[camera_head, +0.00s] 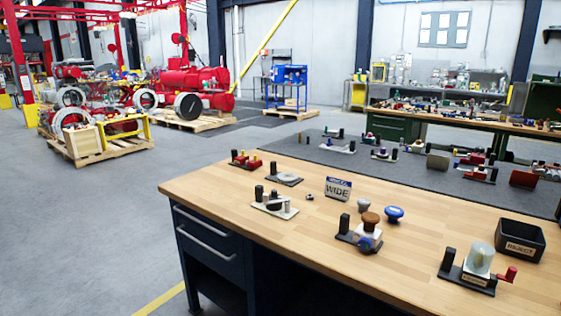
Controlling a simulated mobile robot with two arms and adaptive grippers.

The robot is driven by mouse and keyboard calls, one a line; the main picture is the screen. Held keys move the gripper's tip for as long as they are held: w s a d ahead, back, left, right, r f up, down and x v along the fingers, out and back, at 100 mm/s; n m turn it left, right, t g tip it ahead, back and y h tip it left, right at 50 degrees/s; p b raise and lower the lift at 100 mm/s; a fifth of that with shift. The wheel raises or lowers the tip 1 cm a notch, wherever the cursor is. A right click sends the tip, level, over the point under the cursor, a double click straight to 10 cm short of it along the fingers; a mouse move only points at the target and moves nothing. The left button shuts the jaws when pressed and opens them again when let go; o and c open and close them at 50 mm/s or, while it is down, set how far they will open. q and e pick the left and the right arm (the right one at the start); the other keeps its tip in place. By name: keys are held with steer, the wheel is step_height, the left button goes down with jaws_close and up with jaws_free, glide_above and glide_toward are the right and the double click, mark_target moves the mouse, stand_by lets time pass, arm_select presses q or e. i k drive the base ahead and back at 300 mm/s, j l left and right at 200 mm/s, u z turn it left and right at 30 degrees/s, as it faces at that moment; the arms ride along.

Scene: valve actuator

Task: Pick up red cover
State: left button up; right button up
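Several red parts are in the head view, and I cannot tell which one is the red cover. A red piece (245,161) with black posts sits at the far left end of the wooden workbench (300,227). A small red part (509,273) sticks out beside a fixture with a pale cylinder (480,257) at the front right. A red block (523,178) and a red part on a base (477,173) are farther back, at the right. Neither of my grippers is in view.
A black box labelled "REJECT" (520,241) stands at the right. A "WIDE" sign (338,188), a blue knob (394,214) and a brown-topped fixture (371,224) are mid-bench. The bench's front left is bare. Open grey floor (80,230) lies to the left.

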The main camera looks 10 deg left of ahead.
mark_target(240, 161)
steer(key=i+j+z, duration=0.45)
steer(key=j, duration=0.2)
steer(key=i+j+z, duration=0.25)
steer(key=j+z, duration=0.25)
steer(key=j, duration=0.25)
